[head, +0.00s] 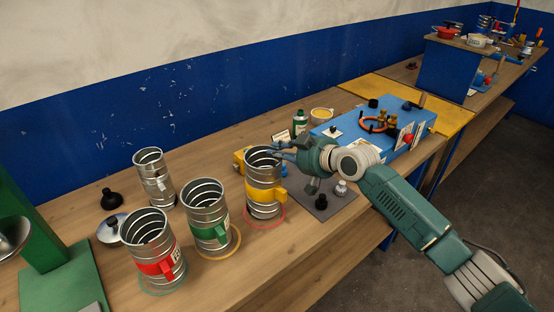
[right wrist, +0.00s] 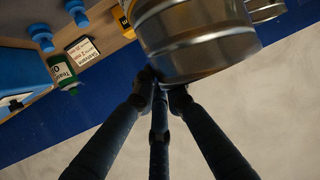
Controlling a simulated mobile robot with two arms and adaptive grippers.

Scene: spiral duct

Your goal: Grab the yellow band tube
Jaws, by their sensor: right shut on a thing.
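The yellow band tube (head: 262,174) is a ribbed silver duct with a yellow band and tab. It stands about upright at the pink ring (head: 280,217) on the wooden table; I cannot tell whether its base touches the table. My right gripper (head: 283,150) reaches in from the right and is shut on the tube's upper rim. In the right wrist view, the dark fingers (right wrist: 160,78) meet at the edge of the silver tube (right wrist: 205,45). My left gripper is not in view.
A green band tube (head: 208,208) and a red band tube (head: 155,250) stand to the left, with a plain tube (head: 154,178) behind. A blue box (head: 400,125) with fittings lies to the right. A grey mat (head: 325,205) with small knobs is beside the tube.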

